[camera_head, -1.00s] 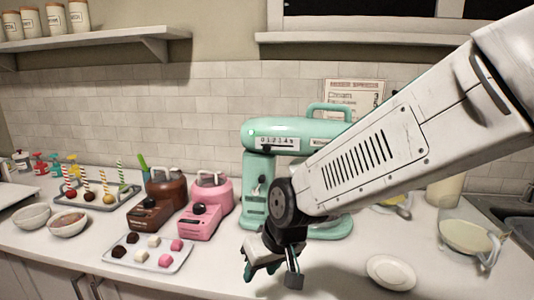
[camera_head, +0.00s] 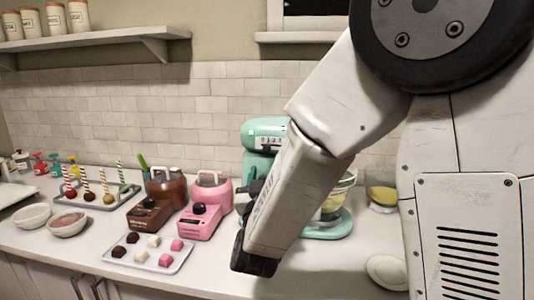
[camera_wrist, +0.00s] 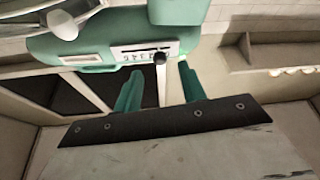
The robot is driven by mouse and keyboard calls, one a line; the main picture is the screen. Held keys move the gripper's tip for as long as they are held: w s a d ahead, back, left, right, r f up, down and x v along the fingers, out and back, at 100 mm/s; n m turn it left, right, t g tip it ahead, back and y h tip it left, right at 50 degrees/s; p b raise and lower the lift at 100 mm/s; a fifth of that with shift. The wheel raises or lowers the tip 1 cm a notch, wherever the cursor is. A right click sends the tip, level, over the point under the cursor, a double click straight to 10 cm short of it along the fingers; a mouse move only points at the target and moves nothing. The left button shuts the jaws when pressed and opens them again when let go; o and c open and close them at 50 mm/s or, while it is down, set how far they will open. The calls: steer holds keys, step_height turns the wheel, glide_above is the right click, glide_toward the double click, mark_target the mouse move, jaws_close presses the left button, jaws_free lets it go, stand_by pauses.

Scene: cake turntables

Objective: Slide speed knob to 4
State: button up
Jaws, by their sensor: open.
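The mint-green stand mixer (camera_head: 258,130) stands on the counter, largely hidden by my arm in the head view. Its pale speed scale (camera_head: 268,140) partly shows there; the knob cannot be made out in that view. In the wrist view the mixer (camera_wrist: 90,35) appears upside down, with its speed scale (camera_wrist: 140,52) facing me. The black speed knob (camera_wrist: 160,58) sits at the right end of the scale in this picture, beyond the printed numbers. My gripper (camera_wrist: 160,69) is open, with one green finger either side of the knob in the picture. Contact cannot be seen.
A pink machine (camera_head: 200,220) and a brown one (camera_head: 150,213) stand left of my arm. Two bowls (camera_head: 68,224) and a cake-pop rack (camera_head: 95,201) are farther left. A white plate (camera_head: 388,271) lies at right.

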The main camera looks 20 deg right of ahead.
mark_target(267, 150)
steer(key=x, duration=0.7)
steer(key=shift+w+d+r, duration=0.2)
steer(key=shift+r, duration=0.15)
jaws_close()
